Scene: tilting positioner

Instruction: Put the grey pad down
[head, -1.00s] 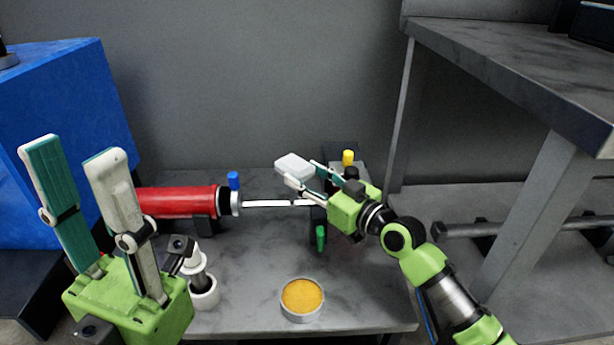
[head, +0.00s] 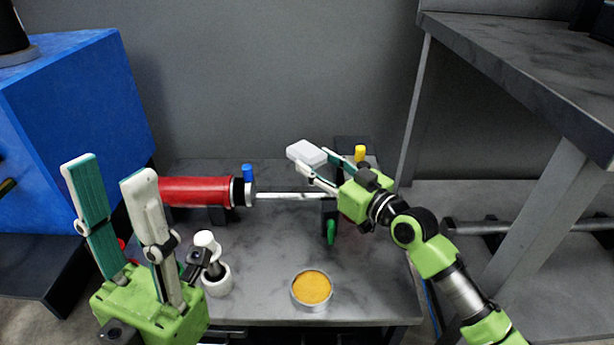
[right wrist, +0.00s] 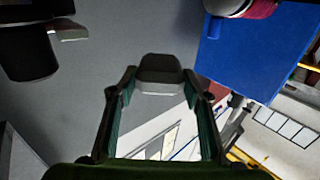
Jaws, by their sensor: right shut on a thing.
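The grey pad (head: 307,152) is a small pale block at the tips of my right gripper (head: 325,164), held above the back of the low table. In the right wrist view the pad (right wrist: 160,72) sits between the two fingertips, and the gripper (right wrist: 160,88) is shut on it. The pad looks clear of the tabletop, though its exact height is hard to tell. My left gripper (head: 110,190) is at the left, fingers pointing up, spread apart and empty.
On the low table (head: 260,270) are a red cylinder (head: 195,191) with a rod, a blue knob (head: 248,172), a green handle (head: 331,232), a yellow knob (head: 360,153), a round tin (head: 312,290) and a white holder (head: 216,280). A blue box (head: 75,120) stands left.

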